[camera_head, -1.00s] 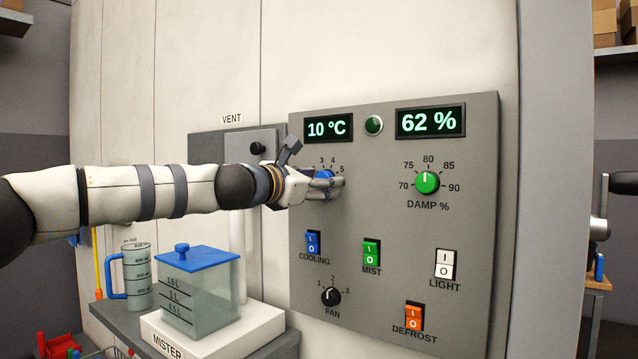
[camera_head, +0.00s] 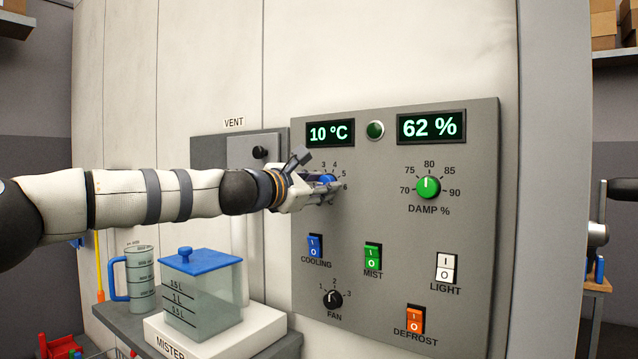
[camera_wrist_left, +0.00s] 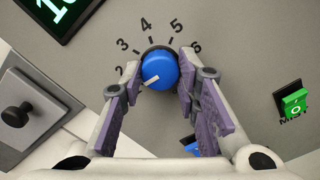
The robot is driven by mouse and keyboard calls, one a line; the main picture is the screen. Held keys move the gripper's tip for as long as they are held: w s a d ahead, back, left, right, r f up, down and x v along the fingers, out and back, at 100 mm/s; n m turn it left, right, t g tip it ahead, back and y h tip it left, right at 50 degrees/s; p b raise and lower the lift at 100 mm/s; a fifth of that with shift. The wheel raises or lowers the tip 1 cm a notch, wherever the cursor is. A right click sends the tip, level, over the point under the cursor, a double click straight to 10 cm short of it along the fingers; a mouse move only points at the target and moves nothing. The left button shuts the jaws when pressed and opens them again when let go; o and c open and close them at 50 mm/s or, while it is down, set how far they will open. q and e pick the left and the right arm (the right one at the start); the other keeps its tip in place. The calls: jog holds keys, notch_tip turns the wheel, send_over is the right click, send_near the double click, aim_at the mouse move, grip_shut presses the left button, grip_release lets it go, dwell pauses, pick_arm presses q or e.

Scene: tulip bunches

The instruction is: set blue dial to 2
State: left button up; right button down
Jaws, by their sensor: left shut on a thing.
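The blue dial (camera_head: 328,180) is on the grey control panel (camera_head: 470,330), below the display reading 10 °C. In the left wrist view the blue dial (camera_wrist_left: 158,68) has numbers 2 to 6 around it. Its white mark points to the lower left, on the 2 side; I cannot tell exactly which value it meets. My left gripper (camera_head: 325,188) is at the panel. In the wrist view its two purple-padded fingers (camera_wrist_left: 158,75) are on either side of the dial, shut on it. My right gripper is not in view.
The panel also has a green damp dial (camera_head: 428,188), a black fan knob (camera_head: 332,299) and several rocker switches, with the blue cooling switch (camera_head: 314,246) just below the gripper. A blue-lidded tank (camera_head: 203,295) and a measuring jug (camera_head: 141,280) stand below my left arm.

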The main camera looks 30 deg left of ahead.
pick_arm(q)
jog(key=m, duration=0.4)
jog(key=shift+m+p, duration=0.35)
jog(key=shift+m, duration=0.05)
dwell(0.4)
jog(key=o, duration=1.2)
jog(key=s, duration=0.4)
jog(key=s+a, duration=0.1)
jog(key=s, duration=0.7)
jog(key=shift+a, duration=0.35)
jog(key=shift+w, duration=0.1)
